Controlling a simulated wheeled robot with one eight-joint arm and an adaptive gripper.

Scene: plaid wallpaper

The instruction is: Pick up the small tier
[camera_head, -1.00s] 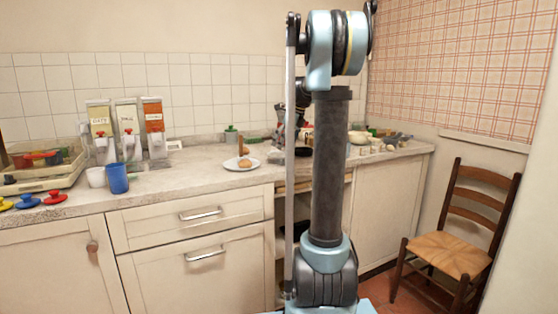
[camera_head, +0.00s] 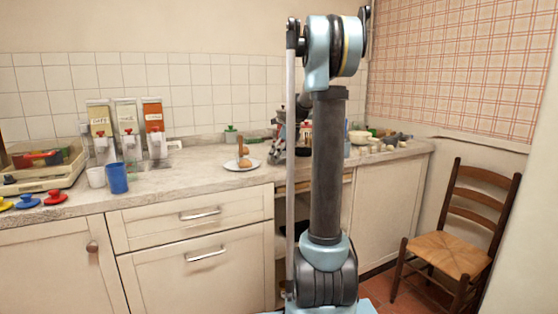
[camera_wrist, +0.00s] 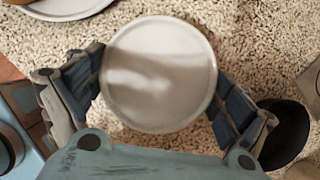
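A round whitish disc, apparently the small tier (camera_wrist: 158,75), lies on the speckled counter between the fingers of my gripper (camera_wrist: 160,72) in the wrist view. The gripper is open, with one blue-padded finger on each side of the disc. The fingertips are very close to its rim; whether they touch it is hard to tell. In the head view my gripper (camera_head: 281,140) is low over the counter, partly hidden behind my arm. The disc cannot be made out there.
A dark round vessel (camera_wrist: 286,134) is close to the right finger. A blue cup (camera_head: 117,178), dispensers (camera_head: 128,130) and a scale (camera_head: 40,176) stand further left. A chair (camera_head: 448,254) is at right.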

